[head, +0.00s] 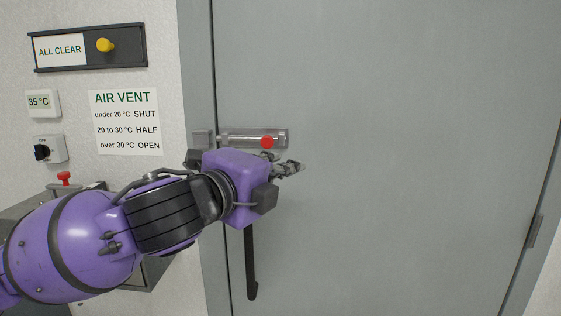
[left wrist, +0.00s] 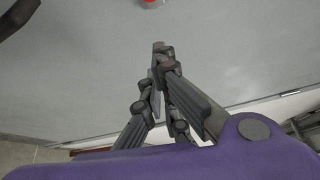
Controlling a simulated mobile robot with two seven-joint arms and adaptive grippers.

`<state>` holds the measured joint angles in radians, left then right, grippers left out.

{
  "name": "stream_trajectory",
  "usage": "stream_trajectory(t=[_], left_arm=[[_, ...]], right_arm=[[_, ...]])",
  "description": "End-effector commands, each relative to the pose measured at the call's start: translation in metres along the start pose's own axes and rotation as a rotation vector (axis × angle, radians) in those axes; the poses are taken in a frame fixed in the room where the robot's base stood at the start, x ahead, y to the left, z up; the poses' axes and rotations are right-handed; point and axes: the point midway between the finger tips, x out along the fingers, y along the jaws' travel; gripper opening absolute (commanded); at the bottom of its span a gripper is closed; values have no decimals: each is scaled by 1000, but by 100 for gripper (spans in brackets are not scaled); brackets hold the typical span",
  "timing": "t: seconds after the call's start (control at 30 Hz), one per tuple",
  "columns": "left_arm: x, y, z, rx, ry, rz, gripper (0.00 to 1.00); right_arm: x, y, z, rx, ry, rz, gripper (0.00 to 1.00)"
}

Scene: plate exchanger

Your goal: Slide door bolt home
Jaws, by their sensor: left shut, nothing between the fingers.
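The door bolt (head: 250,138) is a metal slide bolt mounted on the grey door near its left edge. Its red knob (head: 267,142) sits toward the right part of the bolt housing. The square keeper (head: 202,138) is on the door frame to the left; I cannot tell whether the rod reaches into it. My left gripper (head: 300,167) is shut and empty, just below and to the right of the knob, apart from it. In the left wrist view the closed fingertips (left wrist: 160,46) point toward the red knob (left wrist: 152,4), which shows at the top edge. My right gripper is out of view.
A dark door handle (head: 251,265) hangs below my left wrist. The door right of the bolt is clear.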

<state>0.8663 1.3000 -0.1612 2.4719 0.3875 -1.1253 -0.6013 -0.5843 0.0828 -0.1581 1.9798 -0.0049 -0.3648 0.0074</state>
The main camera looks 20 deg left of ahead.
Motion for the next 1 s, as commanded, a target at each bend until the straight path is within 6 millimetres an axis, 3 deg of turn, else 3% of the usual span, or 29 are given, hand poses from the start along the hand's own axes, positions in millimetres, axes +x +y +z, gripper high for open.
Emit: stream_trajectory(t=[0.4, 0.63, 1.0], left_arm=[[86, -1, -1, -4, 2, -1, 0], [75, -1, 30, 2, -3, 0, 0], [73, 0, 38, 0, 0, -1, 0]], right_arm=[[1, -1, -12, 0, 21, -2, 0], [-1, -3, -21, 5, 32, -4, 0], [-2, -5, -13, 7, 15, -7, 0]])
